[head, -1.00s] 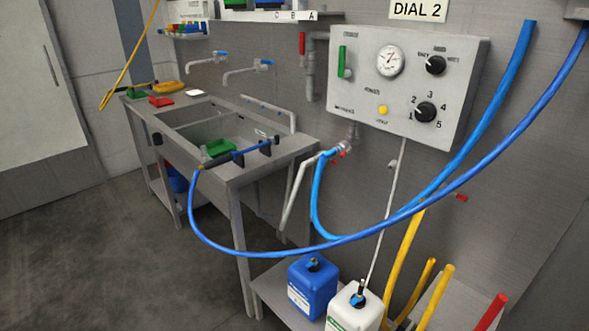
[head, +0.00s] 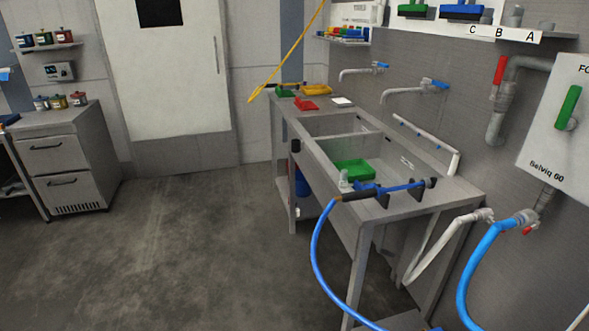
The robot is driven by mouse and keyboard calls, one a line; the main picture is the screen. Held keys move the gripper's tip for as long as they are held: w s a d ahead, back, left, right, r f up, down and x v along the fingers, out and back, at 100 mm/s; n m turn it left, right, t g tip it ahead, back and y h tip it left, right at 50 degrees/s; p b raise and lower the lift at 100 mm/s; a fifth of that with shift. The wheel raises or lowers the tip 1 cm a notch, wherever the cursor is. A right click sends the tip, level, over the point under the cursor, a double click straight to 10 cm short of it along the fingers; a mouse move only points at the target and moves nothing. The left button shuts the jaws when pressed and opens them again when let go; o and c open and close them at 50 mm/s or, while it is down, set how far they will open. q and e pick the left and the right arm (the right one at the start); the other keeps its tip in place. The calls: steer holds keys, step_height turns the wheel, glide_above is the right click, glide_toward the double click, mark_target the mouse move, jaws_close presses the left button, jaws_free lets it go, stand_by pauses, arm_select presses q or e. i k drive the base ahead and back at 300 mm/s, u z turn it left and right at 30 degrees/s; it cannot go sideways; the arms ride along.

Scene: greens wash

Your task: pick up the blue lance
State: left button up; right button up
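The blue lance (head: 400,187) lies across the near end of the steel sink bench, resting on black holders at the rim. Its dark handle end (head: 357,194) points left and joins a blue hose (head: 316,245) that hangs down in a loop towards the floor. Neither of my grippers shows in the head view.
The sink bench (head: 455,195) stands along the right wall, with a green tray (head: 354,170) in its basin. A thick light-blue hose (head: 474,262) hangs at the lower right. A drawer cabinet (head: 70,165) stands at the left. The floor (head: 190,245) between is clear.

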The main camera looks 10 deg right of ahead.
mark_target(375, 193)
steer(key=u, duration=0.25)
steer(key=i, duration=1.5)
steer(key=z, duration=1.25)
steer(key=i, duration=0.65)
steer(key=z, duration=0.75)
